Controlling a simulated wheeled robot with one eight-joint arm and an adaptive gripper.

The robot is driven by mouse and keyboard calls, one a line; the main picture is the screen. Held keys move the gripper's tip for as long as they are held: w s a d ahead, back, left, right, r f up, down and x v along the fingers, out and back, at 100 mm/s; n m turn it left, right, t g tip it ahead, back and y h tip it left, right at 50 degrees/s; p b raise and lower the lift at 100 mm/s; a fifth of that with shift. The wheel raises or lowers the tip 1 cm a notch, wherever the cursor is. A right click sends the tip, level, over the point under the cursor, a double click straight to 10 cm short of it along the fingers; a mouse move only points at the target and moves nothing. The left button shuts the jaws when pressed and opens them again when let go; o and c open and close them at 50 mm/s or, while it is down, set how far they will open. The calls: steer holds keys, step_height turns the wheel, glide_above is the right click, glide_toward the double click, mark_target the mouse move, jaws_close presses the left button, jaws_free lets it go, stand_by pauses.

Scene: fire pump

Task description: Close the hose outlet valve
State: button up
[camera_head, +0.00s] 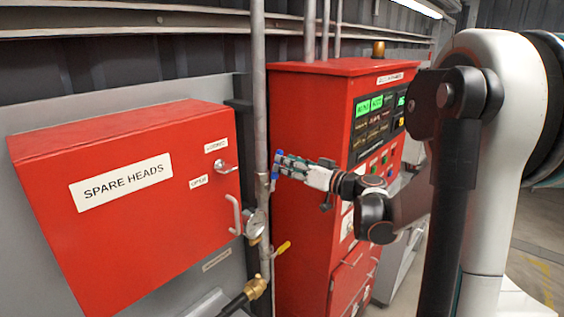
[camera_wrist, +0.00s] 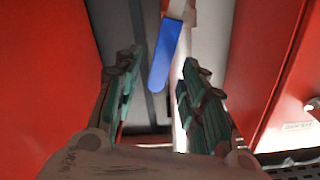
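A blue valve lever (camera_wrist: 165,58) hangs down, slightly tilted, by the upright pipe (camera_wrist: 186,25) in the wrist view. In the head view, blue parts (camera_head: 274,180) show beside the grey pipe (camera_head: 260,110), close to my fingertips. A yellow lever (camera_head: 282,247) sticks out lower on the pipe, above a brass hose coupling (camera_head: 256,287). No label shows which lever is the hose outlet valve. My gripper (camera_head: 281,165) is open, and it also shows in the wrist view (camera_wrist: 164,58) with the blue lever between the fingers' lines. Contact cannot be told.
A red spare heads cabinet (camera_head: 125,215) stands left of the pipe, its handle and a pressure gauge (camera_head: 255,223) near it. A red control panel cabinet (camera_head: 310,110) stands close on the right. The gap around the pipe is narrow.

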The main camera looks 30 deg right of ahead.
steer(key=shift+x, duration=1.3)
steer(key=shift+c, duration=0.5)
jaws_close()
steer(key=shift+d, duration=0.1)
steer(key=w+d+f+m+b, duration=0.2)
steer(key=d+f+m+b, duration=0.3)
steer(key=f+m+b, duration=0.3)
steer(key=shift+f+m+b, duration=0.15)
steer(key=shift+m+b, duration=1.3)
steer(key=shift+m, duration=1.75)
steer(key=shift+d, duration=0.15)
